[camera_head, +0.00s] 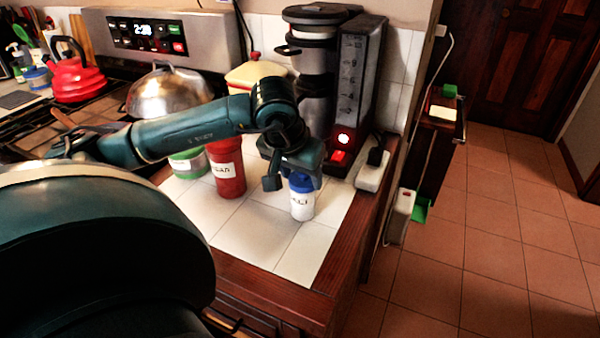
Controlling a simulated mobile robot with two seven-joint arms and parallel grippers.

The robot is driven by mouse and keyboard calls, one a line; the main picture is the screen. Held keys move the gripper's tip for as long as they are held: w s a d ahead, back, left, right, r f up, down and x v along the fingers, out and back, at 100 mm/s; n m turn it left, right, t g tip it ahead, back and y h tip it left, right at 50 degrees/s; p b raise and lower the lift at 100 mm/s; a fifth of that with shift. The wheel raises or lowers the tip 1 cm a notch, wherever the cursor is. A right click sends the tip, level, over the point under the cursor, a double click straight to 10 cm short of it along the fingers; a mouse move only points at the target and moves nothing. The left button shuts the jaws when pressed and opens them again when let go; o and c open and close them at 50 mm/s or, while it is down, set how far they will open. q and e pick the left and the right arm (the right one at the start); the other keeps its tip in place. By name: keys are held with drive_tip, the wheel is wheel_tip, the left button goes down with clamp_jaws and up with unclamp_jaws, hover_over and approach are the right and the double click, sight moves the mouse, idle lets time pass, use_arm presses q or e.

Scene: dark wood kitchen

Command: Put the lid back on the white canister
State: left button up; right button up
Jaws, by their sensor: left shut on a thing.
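The white canister (302,207) is small, with a dark printed label, and stands upright on the white tiled counter near its right side. The blue lid (299,183) is at the canister's top, in line with it. I cannot tell whether it is fully seated or just resting there. My left gripper (292,184) points down over the canister and is shut on the blue lid, its fingers partly hiding the lid. My right gripper is not in view.
A red canister (228,172) and a green-and-white one (186,164) stand left of the white canister. The coffee maker (352,95) is close behind. A white power strip (373,175) lies at right. The counter's wooden edge (335,245) is near; bare tiles lie in front.

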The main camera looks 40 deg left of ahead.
use_arm(q)
drive_tip(key=shift+f+b, duration=0.2)
drive_tip(key=shift+b, duration=0.35)
idle(0.8)
idle(0.3)
drive_tip(key=o, duration=1.5)
drive_tip(key=shift+r+p, duration=2.55)
drive_tip(key=shift+r, duration=1)
drive_tip(key=shift+c, duration=0.2)
